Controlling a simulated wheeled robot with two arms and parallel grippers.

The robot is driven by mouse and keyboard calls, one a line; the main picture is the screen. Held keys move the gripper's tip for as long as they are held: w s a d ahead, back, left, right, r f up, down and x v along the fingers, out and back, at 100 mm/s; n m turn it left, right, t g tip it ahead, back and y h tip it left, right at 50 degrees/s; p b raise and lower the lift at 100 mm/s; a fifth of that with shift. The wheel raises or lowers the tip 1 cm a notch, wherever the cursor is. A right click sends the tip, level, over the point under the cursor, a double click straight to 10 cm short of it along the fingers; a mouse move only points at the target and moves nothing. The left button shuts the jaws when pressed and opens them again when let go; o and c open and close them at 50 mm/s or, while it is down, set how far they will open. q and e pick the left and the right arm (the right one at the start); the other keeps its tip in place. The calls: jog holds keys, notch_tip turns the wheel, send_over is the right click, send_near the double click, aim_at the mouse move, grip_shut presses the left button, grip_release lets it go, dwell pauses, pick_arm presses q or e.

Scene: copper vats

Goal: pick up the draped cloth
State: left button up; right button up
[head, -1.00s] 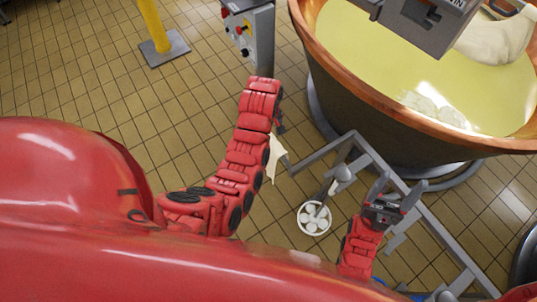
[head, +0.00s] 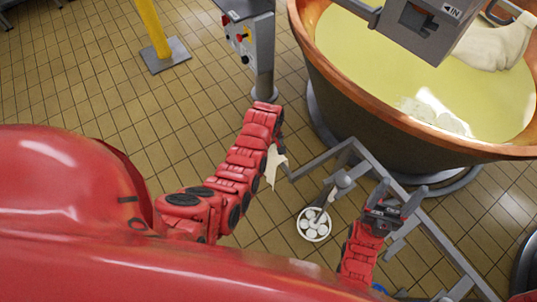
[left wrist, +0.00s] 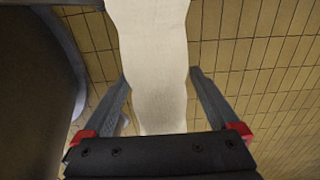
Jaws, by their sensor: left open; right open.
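A cream draped cloth (head: 275,165) shows partly in the head view, beside my left arm and near a grey rail; the arm hides part of it. In the left wrist view the cloth (left wrist: 152,45) hangs as a long strip from the top edge down between the fingers of my left gripper (left wrist: 160,76). These fingers are open, one on each side of the cloth, with gaps visible. My left gripper is hidden behind the arm in the head view. My right gripper (head: 400,192) is open and empty, above the rail at lower right.
A copper vat (head: 325,70) of yellow liquid stands at upper right, with a pale cloth-like bundle (head: 492,46) at its far side. A grey rail (head: 437,235) runs below it. A control post (head: 263,60) is behind my left arm.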

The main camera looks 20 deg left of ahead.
pick_arm(q)
grip_shut()
dwell(0.5)
